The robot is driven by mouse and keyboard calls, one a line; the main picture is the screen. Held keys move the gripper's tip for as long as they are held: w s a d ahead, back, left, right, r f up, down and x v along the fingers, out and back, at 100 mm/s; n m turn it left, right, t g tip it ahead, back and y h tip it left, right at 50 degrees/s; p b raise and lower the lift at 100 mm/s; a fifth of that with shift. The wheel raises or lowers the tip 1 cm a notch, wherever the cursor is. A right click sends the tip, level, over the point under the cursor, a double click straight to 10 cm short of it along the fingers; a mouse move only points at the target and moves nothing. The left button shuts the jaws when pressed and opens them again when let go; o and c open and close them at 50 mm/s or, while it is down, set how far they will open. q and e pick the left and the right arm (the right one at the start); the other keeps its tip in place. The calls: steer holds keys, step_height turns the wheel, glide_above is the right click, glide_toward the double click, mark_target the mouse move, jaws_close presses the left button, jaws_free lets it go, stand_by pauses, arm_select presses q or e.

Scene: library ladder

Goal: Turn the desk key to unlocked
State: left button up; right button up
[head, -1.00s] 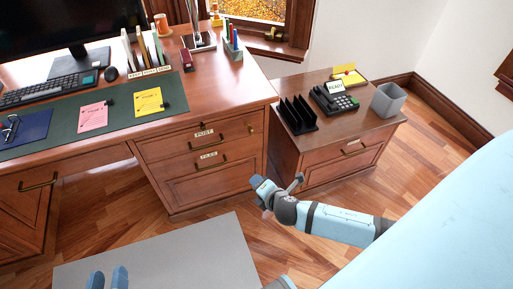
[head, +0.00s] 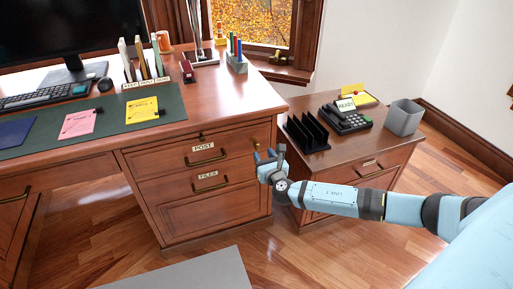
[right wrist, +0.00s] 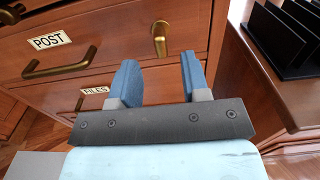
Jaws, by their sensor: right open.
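The brass desk key (right wrist: 159,38) sits in the front of the desk's POST drawer (right wrist: 60,40), at its right end, with its grip hanging roughly upright in the right wrist view. In the head view the key is small and close to my fingers, so its turn cannot be read there. My right gripper (head: 269,155) is open in front of the desk's right edge. In the right wrist view its two blue fingers (right wrist: 160,75) are apart and empty, with the key just beyond the gap between them. My left gripper is out of view.
The FILES drawer (head: 208,182) is below the POST drawer. A side cabinet (head: 370,160) with a black file rack (head: 307,134), a phone (head: 345,119) and a grey bin (head: 404,118) stands to the right, behind my right arm.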

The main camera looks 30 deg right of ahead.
mark_target(258, 146)
steer(key=b+x, duration=0.1)
steer(key=x, duration=0.6)
steer(key=shift+w+b, duration=0.1)
steer(key=shift+b, duration=0.25)
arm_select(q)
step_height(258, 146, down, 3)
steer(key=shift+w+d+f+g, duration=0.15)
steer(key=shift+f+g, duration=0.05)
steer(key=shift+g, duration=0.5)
arm_select(e)
jaws_close()
